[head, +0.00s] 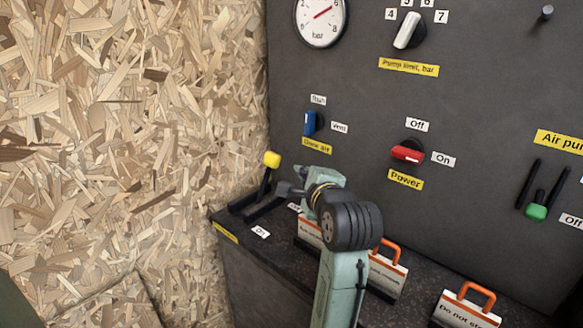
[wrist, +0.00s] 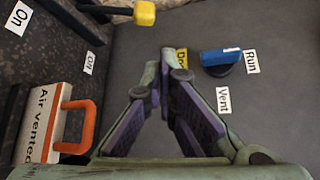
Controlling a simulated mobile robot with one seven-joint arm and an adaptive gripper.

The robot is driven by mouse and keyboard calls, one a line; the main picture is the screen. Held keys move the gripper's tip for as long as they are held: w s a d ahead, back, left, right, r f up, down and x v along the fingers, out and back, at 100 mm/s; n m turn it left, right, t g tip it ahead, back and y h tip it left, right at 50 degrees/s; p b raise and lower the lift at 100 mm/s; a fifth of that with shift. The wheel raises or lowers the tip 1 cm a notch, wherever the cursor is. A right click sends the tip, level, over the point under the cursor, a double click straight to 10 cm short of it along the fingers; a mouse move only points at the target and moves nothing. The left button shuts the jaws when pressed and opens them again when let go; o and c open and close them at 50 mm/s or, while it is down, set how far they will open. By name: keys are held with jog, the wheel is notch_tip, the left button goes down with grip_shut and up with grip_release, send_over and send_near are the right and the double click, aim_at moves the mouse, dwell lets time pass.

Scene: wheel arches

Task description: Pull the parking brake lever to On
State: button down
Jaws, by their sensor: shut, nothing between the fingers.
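The parking brake lever has a yellow knob (head: 271,159) on a dark stem and rises from a black slotted base at the left end of the shelf. The knob also shows at the top edge of the wrist view (wrist: 145,13); the base is mostly out of that view. The lever leans a little toward the panel. An On label (head: 261,232) lies on the shelf in front of the base, with an Off label (wrist: 90,62) further back. My gripper (head: 287,188) is shut and empty, just right of the lever and below its knob, apparently apart from it. Its fingertips (wrist: 166,66) point toward the panel.
A blue switch (head: 310,124) and a red Power switch (head: 407,153) are on the dark panel. Signs with orange handles, one reading Air vented (wrist: 45,120), stand on the shelf near my arm. A chipboard wall (head: 120,130) closes off the left side.

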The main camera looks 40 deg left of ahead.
jog(key=shift+w+d+f+m+h, duration=0.15)
jog(key=shift+d+f+m, duration=0.15)
jog(key=shift+f, duration=0.2)
jog(key=shift+w+d+f+m+h, duration=0.1)
jog(key=shift+d+f+m+h, duration=0.1)
jog(key=shift+f+m, duration=0.25)
jog(key=p+x, duration=0.3)
jog(key=x, duration=1.7)
jog(key=shift+s+a+f, duration=0.2)
jog(key=shift+s, duration=0.05)
jog(key=shift+s, duration=0.1)
jog(key=s+r+n+t+y+b, duration=0.2)
jog(key=s+n+t+y+b, duration=0.2)
jog(key=s+n+b, duration=0.6)
jog(key=s+a+y+b, duration=0.1)
jog(key=s+y+b, duration=0.1)
jog(key=s, duration=0.1)
jog(key=shift+s, duration=0.25)
